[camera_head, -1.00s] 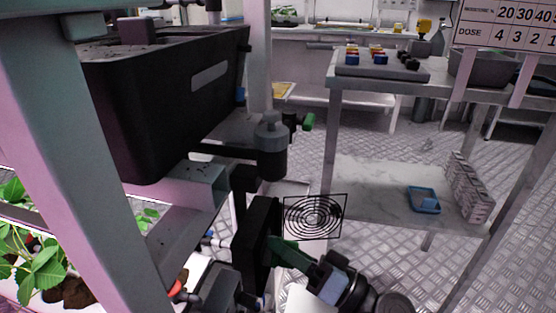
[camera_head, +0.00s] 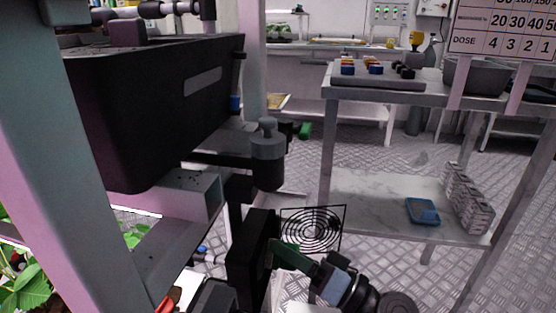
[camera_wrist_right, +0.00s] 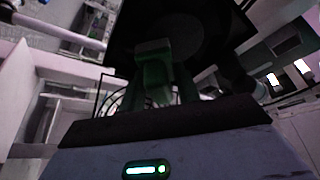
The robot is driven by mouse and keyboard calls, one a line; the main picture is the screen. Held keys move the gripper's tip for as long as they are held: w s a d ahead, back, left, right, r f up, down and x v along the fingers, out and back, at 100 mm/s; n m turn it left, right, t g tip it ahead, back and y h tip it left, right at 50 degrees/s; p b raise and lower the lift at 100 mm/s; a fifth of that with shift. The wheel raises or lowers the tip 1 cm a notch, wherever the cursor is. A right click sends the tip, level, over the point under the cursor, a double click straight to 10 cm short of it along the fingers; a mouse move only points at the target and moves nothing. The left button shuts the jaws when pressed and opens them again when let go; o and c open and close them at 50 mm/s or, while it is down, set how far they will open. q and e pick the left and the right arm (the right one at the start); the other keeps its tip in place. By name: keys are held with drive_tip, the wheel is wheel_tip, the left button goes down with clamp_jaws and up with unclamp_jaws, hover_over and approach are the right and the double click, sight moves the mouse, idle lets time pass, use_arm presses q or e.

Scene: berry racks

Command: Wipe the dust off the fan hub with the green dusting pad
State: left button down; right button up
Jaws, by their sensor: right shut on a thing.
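The fan is a black square frame (camera_head: 250,258), seen nearly edge-on low in the middle of the head view. In the right wrist view its dark face (camera_wrist_right: 215,45) fills the top, with a dim round middle that I take for the hub (camera_wrist_right: 180,38). I cannot make out dust on it. My right gripper (camera_head: 322,275) is shut on the green dusting pad (camera_head: 290,257), which points left at the fan's face. The pad also shows in the right wrist view (camera_wrist_right: 153,78), in front of the hub. Whether it touches is unclear. My left gripper is not in view.
A round wire grille (camera_head: 313,230) stands right beside the fan. A large black tank (camera_head: 165,110) and a grey post (camera_head: 75,170) fill the left. A grey canister (camera_head: 267,160) is above the fan. A metal table (camera_head: 400,98) with a lower shelf stands at right.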

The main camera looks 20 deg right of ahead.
drive_tip(key=shift+s+a, duration=0.5)
drive_tip(key=shift+s, duration=0.3)
drive_tip(key=shift+s+a, duration=0.45)
drive_tip(key=shift+s, duration=0.35)
drive_tip(key=s+d+b, duration=0.1)
drive_tip(key=d, duration=0.1)
drive_tip(key=s+d+b, duration=0.1)
drive_tip(key=s+d, duration=0.1)
drive_tip(key=shift+s+d, duration=0.1)
drive_tip(key=shift+d, duration=0.25)
drive_tip(key=shift+s+d+b, duration=0.4)
drive_tip(key=shift+d+b, duration=0.1)
drive_tip(key=shift+d, duration=0.1)
drive_tip(key=shift+s+d+b, duration=0.4)
drive_tip(key=shift+d+b, duration=0.1)
drive_tip(key=shift+d, duration=0.1)
